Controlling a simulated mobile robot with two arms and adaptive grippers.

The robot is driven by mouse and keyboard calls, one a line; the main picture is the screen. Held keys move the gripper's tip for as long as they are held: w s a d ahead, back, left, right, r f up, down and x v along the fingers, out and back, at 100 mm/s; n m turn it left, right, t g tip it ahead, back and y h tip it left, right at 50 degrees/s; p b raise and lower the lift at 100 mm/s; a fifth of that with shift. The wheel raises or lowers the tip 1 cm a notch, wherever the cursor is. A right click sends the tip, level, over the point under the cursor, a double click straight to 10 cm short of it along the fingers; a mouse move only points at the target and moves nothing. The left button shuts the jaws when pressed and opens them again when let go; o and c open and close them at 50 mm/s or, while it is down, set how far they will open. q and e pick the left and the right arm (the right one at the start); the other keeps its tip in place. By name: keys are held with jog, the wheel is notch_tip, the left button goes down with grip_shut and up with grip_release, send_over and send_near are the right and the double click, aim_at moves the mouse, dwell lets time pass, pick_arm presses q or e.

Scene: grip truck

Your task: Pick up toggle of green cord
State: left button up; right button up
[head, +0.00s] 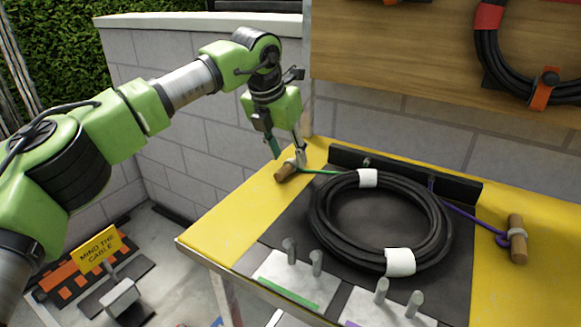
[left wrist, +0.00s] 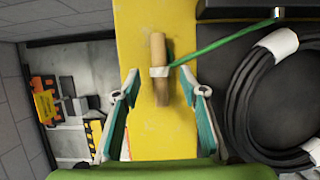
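The green cord's toggle (head: 284,172) is a short brown wooden peg with a pale band at its middle. It lies on the yellow table top, left of the cable coil. The green cord (head: 318,171) runs from the band towards the coil. My left gripper (head: 287,152) points down over the toggle, open. In the left wrist view the toggle (left wrist: 158,52) shows between and beyond the two spread teal-padded fingers, with a gap on each side. I cannot tell the exact height left between fingertips and table. My right gripper is not in view.
A black cable coil (head: 322,215) with white wraps lies on a dark mat. A purple cord (head: 470,219) leads to another wooden toggle (head: 517,240) at the right. Metal pegs (head: 316,262) stand in front. A black rail (head: 400,172) lines the back, before a block wall (head: 200,110).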

pick_arm(q)
jog(key=shift+x, duration=0.9)
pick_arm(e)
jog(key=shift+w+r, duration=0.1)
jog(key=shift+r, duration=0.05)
pick_arm(q)
jog(key=shift+w+f, duration=0.1)
jog(key=shift+f, duration=0.1)
jog(key=c, duration=1)
grip_shut()
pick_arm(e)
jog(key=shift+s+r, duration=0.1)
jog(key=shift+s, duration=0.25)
pick_arm(q)
jog(key=shift+r, duration=0.1)
jog(key=shift+r, duration=0.1)
